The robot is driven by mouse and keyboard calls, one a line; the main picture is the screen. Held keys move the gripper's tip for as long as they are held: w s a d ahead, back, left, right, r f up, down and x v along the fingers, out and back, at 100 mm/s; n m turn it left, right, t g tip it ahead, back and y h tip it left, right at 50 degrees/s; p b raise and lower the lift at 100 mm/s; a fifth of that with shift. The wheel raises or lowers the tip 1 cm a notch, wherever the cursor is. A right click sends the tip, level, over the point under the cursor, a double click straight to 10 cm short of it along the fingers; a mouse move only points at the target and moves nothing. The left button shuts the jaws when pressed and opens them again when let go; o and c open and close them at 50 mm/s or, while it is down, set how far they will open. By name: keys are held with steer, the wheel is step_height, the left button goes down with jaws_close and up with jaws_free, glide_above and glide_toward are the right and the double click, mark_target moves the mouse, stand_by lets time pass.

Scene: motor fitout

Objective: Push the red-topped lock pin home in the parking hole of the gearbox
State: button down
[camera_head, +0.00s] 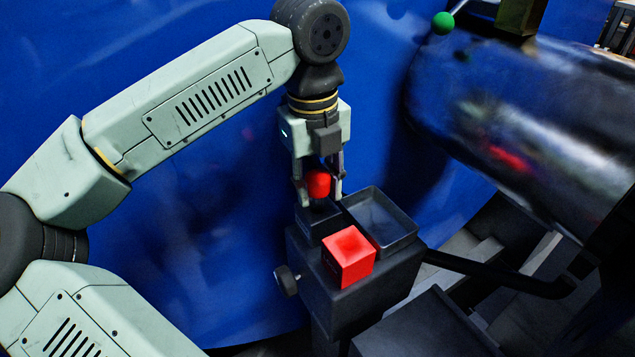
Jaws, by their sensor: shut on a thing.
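My gripper (319,194) points down and is shut on the red-topped lock pin (318,183). Only the round red top shows between the fingers; the shank below it cannot be made out. The gripper is just above a small dark square holder (318,222) on top of a dark box-shaped stand (345,300). Whether the pin touches the holder cannot be told. The gearbox and its parking hole cannot be clearly picked out in this view.
An open dark tray (381,222) is right of the gripper. A large shiny cylinder (530,120) fills the upper right, with a green ball knob (443,22) near it. A blue wall (215,220) stands behind.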

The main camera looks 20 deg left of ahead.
steer(key=shift+f+b, duration=0.5)
steer(key=shift+f, duration=0.1)
steer(key=c, duration=1.1)
jaws_free()
steer(key=shift+r, duration=0.1)
step_height(320, 180, up, 7)
steer(key=shift+s+a+r, duration=0.1)
steer(key=shift+r, duration=0.05)
steer(key=shift+s+a+b, duration=0.1)
steer(key=shift+s+a, duration=1.15)
steer(key=shift+s, duration=0.35)
steer(key=shift+s+a+b, duration=0.1)
steer(key=shift+s+a, duration=1.1)
steer(key=shift+s, duration=0.35)
steer(key=shift+s+a+b, duration=0.1)
steer(key=shift+s+a, duration=1.15)
steer(key=shift+s, duration=0.35)
